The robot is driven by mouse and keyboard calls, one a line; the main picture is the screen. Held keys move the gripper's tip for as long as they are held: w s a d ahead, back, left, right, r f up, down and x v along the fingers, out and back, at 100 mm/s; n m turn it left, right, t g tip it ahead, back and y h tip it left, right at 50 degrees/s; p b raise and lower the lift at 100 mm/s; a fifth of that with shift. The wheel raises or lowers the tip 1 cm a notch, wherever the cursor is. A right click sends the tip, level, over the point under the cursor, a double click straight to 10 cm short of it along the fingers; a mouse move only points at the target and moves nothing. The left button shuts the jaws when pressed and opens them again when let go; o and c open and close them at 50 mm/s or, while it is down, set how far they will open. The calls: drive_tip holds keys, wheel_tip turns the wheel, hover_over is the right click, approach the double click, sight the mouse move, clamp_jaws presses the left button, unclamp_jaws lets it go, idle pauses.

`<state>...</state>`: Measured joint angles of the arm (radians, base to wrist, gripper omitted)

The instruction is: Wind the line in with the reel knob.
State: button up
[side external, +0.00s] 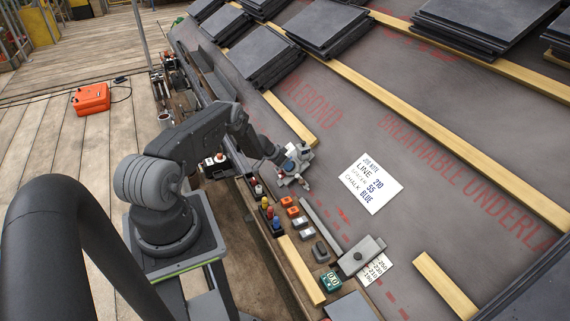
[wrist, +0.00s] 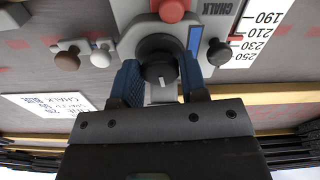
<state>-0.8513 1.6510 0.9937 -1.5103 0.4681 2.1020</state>
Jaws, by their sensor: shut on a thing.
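In the wrist view, my gripper (wrist: 160,78) has its blue fingers closed on either side of a round black knob (wrist: 159,68) with a white mark. The knob sits on a pale grey housing (wrist: 128,12) lettered CHALK, with a blue strip beside it. I cannot read any label naming it the reel knob. A red part (wrist: 173,9) sits just beyond it. In the side view, my gripper (side external: 292,172) is low over the grey device on the roof underlay; the fingers hide the knob there. I cannot make out the line.
A smaller dark knob (wrist: 218,52) stands close to the right finger, by a number scale (wrist: 262,30). Brown (wrist: 67,60) and whitish (wrist: 101,56) knobs stand left. A job note (side external: 371,184) lies on the underlay. Coloured bottles and blocks (side external: 292,211) line the near edge. Slates (side external: 263,60) lie upslope.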

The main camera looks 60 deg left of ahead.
drive_tip(key=shift+m, duration=0.6)
drive_tip(key=o, duration=0.9)
drive_tip(key=shift+r, duration=0.1)
drive_tip(key=v, duration=1.3)
drive_tip(key=shift+s+a+r, duration=0.1)
drive_tip(key=shift+s+r, duration=0.15)
drive_tip(key=shift+s, duration=0.05)
